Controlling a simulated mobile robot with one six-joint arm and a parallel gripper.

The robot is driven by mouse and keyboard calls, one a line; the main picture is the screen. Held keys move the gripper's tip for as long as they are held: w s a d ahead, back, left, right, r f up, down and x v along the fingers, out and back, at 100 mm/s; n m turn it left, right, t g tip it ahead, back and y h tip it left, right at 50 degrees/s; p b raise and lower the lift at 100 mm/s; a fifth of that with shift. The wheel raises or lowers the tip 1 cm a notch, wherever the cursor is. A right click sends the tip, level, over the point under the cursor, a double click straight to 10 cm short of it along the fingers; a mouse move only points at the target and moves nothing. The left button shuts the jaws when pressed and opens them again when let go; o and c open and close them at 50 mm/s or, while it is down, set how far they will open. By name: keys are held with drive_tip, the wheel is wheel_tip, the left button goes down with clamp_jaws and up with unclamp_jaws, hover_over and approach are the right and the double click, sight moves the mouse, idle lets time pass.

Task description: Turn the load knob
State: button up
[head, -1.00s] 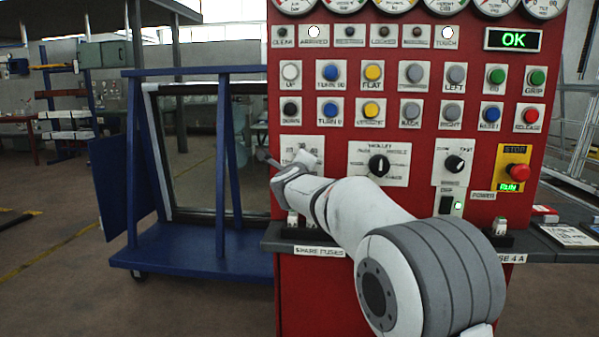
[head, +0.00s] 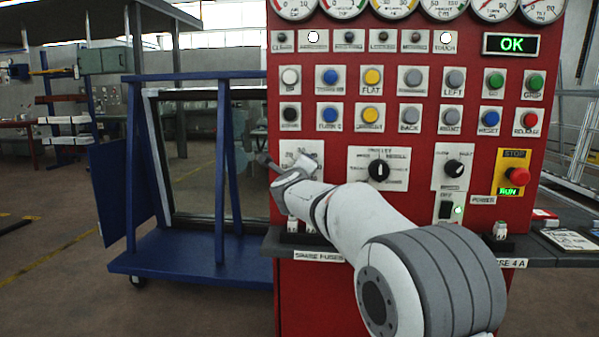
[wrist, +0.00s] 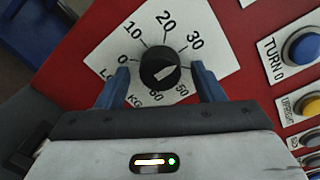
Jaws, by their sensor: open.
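The load knob (wrist: 153,62) is a round black knob with a white pointer mark, on a white dial plate (wrist: 176,22) printed with numbers from 0 to 60 in the wrist view. The 40 is not visible there. My gripper (wrist: 160,72) is open, with one blue finger on each side of the knob. A small gap seems to show on both sides; I cannot tell whether either finger touches. In the head view my gripper (head: 274,167) is at the load plate (head: 302,148), and the knob is hidden behind my wrist.
The red control panel (head: 470,60) carries rows of buttons, two other black knobs (head: 379,171) (head: 454,168), and a red stop button (head: 518,175). A ledge (head: 275,243) with spare fuses juts out below. A blue rack (head: 195,258) holding glass stands at the left.

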drive_tip(key=s, duration=0.7)
drive_tip(key=shift+s, duration=0.4)
drive_tip(key=shift+r, duration=0.1)
